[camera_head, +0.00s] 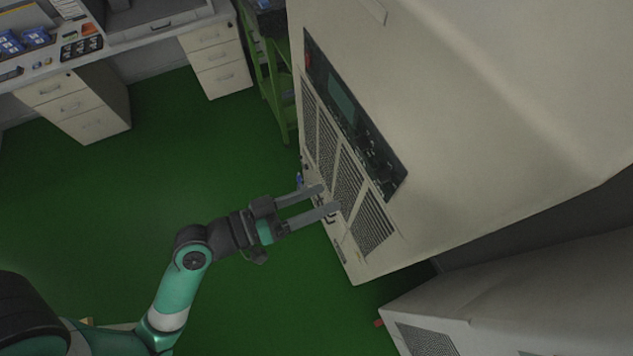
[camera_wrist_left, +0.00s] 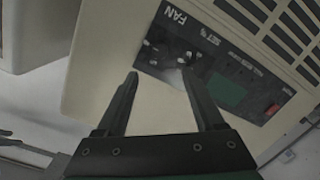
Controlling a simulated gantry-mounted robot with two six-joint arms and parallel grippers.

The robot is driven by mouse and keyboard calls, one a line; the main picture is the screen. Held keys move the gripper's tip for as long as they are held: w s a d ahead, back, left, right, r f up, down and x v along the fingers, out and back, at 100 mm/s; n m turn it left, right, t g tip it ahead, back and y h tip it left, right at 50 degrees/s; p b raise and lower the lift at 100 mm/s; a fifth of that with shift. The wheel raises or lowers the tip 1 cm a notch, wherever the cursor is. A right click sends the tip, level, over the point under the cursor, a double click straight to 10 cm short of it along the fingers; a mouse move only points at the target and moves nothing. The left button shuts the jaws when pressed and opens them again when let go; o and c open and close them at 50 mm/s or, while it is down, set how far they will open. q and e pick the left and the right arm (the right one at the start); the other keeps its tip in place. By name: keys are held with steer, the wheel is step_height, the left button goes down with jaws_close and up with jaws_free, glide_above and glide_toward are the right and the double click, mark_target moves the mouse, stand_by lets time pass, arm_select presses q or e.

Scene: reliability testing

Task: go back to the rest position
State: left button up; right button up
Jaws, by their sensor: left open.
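My left gripper (camera_head: 328,198) reaches in from the left in the head view, in front of the vented face of a large beige cabinet (camera_head: 480,110). Its two fingers are apart with nothing between them. In the left wrist view the left gripper (camera_wrist_left: 160,82) is also open, with its fingers pointing at the cabinet's dark control panel (camera_wrist_left: 215,60), which bears the word FAN and small knobs. I cannot tell whether the fingertips touch the cabinet. My right gripper is in neither view.
A second beige cabinet (camera_head: 540,300) stands at the lower right. A green rack (camera_head: 272,80) stands behind the large cabinet. Desks with white drawers (camera_head: 215,58) line the back left. The green floor (camera_head: 165,150) between them and my arm is clear.

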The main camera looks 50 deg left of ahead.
arm_select(q)
steer(key=shift+s+r, duration=0.1)
stand_by(0.5)
steer(key=w+d+r+m+t+h+p, duration=0.1)
steer(key=w+r+m+t+p, duration=0.15)
steer(key=r, duration=0.85)
steer(key=w+d+r+m+t+h+p, duration=0.1)
steer(key=w+d+r+m+h+p, duration=0.15)
steer(key=r, duration=0.85)
steer(key=w+d+r+m+t+h+p, duration=0.1)
steer(key=w+r+p, duration=0.2)
steer(key=r, duration=0.8)
steer(key=s+a+r+n+t+y, duration=0.1)
steer(key=a+r+t+y, duration=0.1)
steer(key=r, duration=0.8)
steer(key=s+a+r+n+t+y+p, duration=0.1)
steer(key=r+t+y, duration=0.4)
steer(key=r, duration=0.6)
steer(key=shift+s+a+y+p, duration=0.3)
steer(key=shift+s+a+y, duration=0.4)
steer(key=shift+a, duration=0.55)
steer(key=shift+f+h, duration=0.1)
steer(key=shift+h, duration=0.25)
